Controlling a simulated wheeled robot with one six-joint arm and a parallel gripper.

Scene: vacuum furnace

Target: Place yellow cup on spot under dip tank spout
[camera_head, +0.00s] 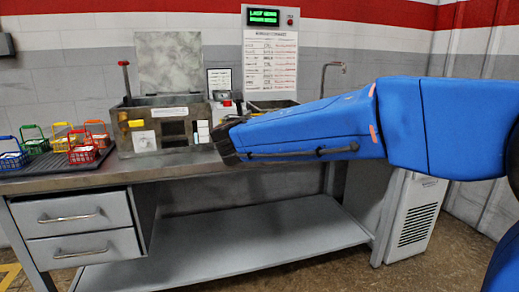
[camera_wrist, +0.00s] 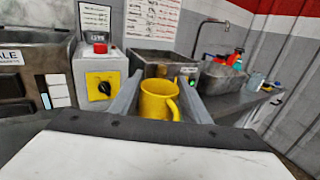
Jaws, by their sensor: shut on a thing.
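The yellow cup (camera_wrist: 157,101) is between the two grey fingers of my gripper (camera_wrist: 160,82) in the wrist view. It is upright, with its handle toward me and to the right. My gripper is shut on it. In the head view the dark end of my arm hides the cup and the fingers. A metal tank (camera_wrist: 153,63) with a dark inside stands behind the cup, with a small green light near its right side. I cannot tell whether it is the dip tank. No spout or marked spot shows clearly.
A grey box with a yellow switch panel (camera_wrist: 101,86) and red button stands left of the cup. A sink (camera_wrist: 221,78) with a tap and bottles is to the right. Wire baskets (camera_head: 83,148) and a metal unit (camera_head: 160,130) with a red-topped lever stand on the bench.

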